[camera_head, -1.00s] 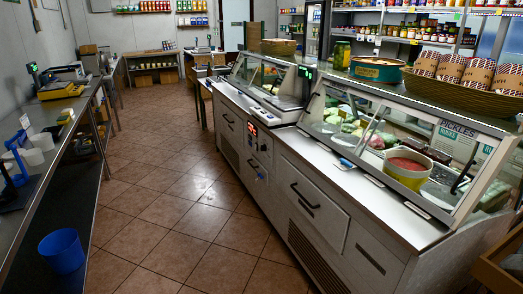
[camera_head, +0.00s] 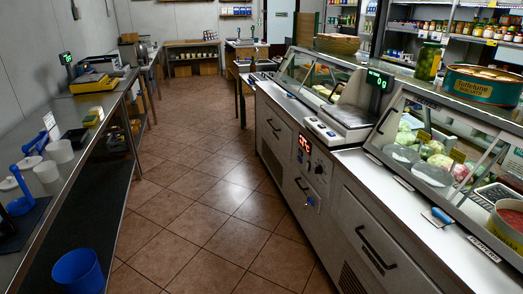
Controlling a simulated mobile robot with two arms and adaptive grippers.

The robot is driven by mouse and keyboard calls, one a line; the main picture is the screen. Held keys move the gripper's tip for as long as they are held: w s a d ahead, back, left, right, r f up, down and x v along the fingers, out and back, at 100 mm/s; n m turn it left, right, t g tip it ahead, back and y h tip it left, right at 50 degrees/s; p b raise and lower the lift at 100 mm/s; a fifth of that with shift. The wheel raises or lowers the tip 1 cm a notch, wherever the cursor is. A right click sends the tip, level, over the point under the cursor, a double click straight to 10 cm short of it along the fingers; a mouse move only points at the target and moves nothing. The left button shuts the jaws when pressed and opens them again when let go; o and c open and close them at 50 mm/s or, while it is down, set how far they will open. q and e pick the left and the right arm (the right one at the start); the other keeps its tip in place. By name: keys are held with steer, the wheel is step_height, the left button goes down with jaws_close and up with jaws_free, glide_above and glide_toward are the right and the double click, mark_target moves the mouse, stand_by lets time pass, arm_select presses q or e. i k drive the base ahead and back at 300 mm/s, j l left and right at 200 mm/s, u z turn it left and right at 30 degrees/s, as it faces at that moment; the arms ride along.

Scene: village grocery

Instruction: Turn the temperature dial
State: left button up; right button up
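The control panel (camera_head: 310,160) is on the front of the refrigerated deli counter (camera_head: 345,190), right of the picture's middle. It carries a lit red display (camera_head: 305,144). A small dark round knob (camera_head: 318,169), which looks like the temperature dial, sits below and right of the display. Its pointer setting is too small to read. A small blue handle or tag (camera_head: 310,201) shows lower on the counter front. Neither of my grippers is in view.
A tiled aisle (camera_head: 195,215) runs clear between the counter and the steel bench (camera_head: 95,130) at left. A blue bucket (camera_head: 78,270) stands at lower left. Drawer handles (camera_head: 375,250) project from the counter front. A scale (camera_head: 345,118) stands on the counter.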

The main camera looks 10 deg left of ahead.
mark_target(318, 169)
steer(key=u, duration=0.8)
steer(key=i+l+u, duration=0.1)
steer(key=i+u, duration=0.3)
steer(key=i+l+u, duration=0.15)
steer(key=i+u, duration=0.25)
steer(key=i+l+u, duration=0.2)
steer(key=u, duration=0.2)
steer(key=i+l+u, duration=0.2)
steer(key=l+u, duration=0.2)
steer(key=i+l, duration=0.15)
steer(key=l, duration=0.2)
steer(key=i+l, duration=0.35)
steer(key=l, duration=0.3)
steer(key=i+l+u, duration=0.1)
steer(key=l, duration=0.25)
steer(key=i+l, duration=0.25)
steer(key=l+z, duration=0.1)
steer(key=z, duration=3.1)
